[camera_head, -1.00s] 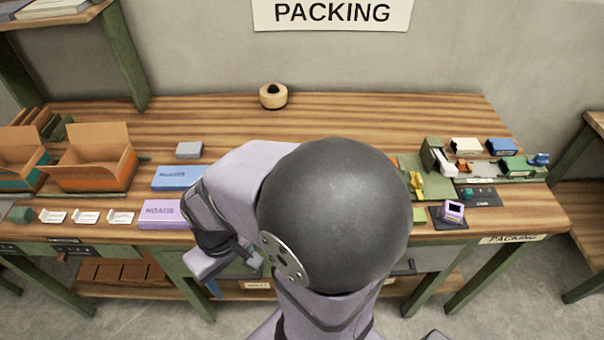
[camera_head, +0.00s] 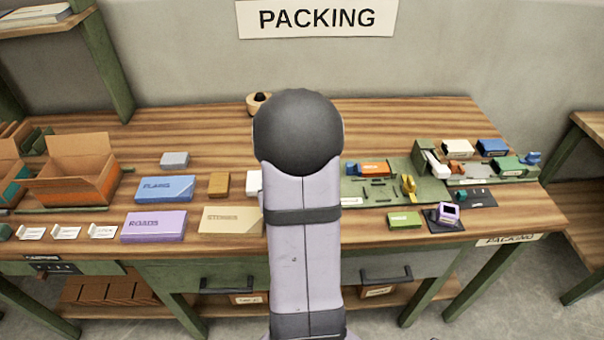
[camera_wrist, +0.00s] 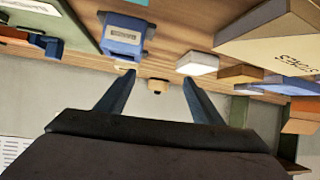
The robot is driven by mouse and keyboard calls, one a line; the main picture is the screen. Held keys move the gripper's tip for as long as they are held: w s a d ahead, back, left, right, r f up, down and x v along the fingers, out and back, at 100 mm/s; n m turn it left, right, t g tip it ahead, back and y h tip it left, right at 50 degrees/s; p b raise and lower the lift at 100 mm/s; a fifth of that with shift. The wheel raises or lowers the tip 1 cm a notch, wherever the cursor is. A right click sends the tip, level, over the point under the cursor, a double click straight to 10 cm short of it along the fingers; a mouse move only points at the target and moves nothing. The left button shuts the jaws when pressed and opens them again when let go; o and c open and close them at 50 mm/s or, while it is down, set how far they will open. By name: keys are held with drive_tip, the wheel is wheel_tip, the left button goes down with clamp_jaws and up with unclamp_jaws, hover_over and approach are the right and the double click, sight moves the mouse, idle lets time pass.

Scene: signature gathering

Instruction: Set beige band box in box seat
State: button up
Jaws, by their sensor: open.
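My gripper (camera_wrist: 158,78) is open and empty in the wrist view, its fingers spread above the table edge. In the camera_head view my arm hides it. The flat beige STONES box (camera_head: 230,220) lies left of my arm and shows at the right of the wrist view (camera_wrist: 285,50). A small cream box (camera_head: 457,148) stands at the back right, on or beside a green rack. I cannot tell which one is the beige band box. No part is clearly marked as the box seat; a green board (camera_head: 355,192) with slots lies right of my arm.
Purple ROADS (camera_head: 155,226) and blue FLANKS (camera_head: 165,189) boxes lie at left, with an open orange carton (camera_head: 75,170) behind. The back middle table is mostly bare.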

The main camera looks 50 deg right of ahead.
drive_tip(key=s+d, duration=0.1)
drive_tip(key=s+d+m+h, duration=0.1)
drive_tip(key=d, duration=0.1)
drive_tip(key=s+d+h, duration=0.1)
drive_tip(key=d, duration=0.1)
drive_tip(key=shift+m, duration=0.3)
drive_tip(key=shift+p+x, duration=1.25)
drive_tip(key=shift+x, duration=2.3)
drive_tip(key=c, duration=1.3)
drive_tip(key=shift+r, duration=0.1)
drive_tip(key=shift+r+b, duration=0.7)
drive_tip(key=shift+r, duration=4.2)
